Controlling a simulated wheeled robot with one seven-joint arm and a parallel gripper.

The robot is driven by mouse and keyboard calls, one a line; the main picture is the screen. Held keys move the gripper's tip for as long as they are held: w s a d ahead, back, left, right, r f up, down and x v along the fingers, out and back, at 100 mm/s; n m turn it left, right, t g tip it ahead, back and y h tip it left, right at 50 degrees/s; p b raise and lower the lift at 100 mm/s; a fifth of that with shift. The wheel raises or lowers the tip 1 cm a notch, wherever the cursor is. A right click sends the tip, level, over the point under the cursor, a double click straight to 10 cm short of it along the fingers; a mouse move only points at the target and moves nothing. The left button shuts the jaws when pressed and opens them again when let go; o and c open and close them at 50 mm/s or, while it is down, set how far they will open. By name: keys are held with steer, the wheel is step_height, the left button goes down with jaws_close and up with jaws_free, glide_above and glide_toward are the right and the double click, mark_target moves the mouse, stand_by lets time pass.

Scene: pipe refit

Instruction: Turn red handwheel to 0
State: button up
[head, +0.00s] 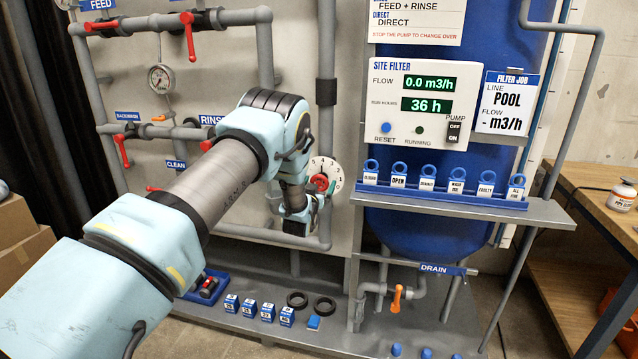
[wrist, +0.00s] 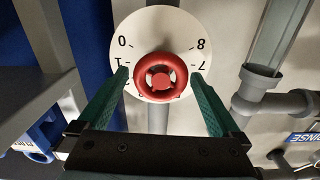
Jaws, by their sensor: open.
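The red handwheel (wrist: 160,78) sits in the middle of a round white dial (wrist: 150,22) in the wrist view. The numerals 0, 1, 7 and 8 are readable; others are hidden behind the wheel and my fingers. No pointer can be made out, so I cannot tell the setting. My gripper (wrist: 160,76) is open, with one green finger on either side of the wheel. I cannot tell whether the fingers touch it. In the head view the handwheel (head: 320,182) and dial (head: 325,165) show just beyond my wrist, partly covered by it.
Grey pipes (head: 326,100) run around the dial. A grey shelf (head: 460,205) with several blue tags stands to the right, under the site panel (head: 420,105), which reads 0.0 m3/h. Red-handled valves (head: 188,35) are at upper left. A lower ledge holds black rings (head: 298,299) and blue blocks.

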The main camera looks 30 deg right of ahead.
steer(key=c, duration=1.2)
steer(key=shift+c, duration=0.2)
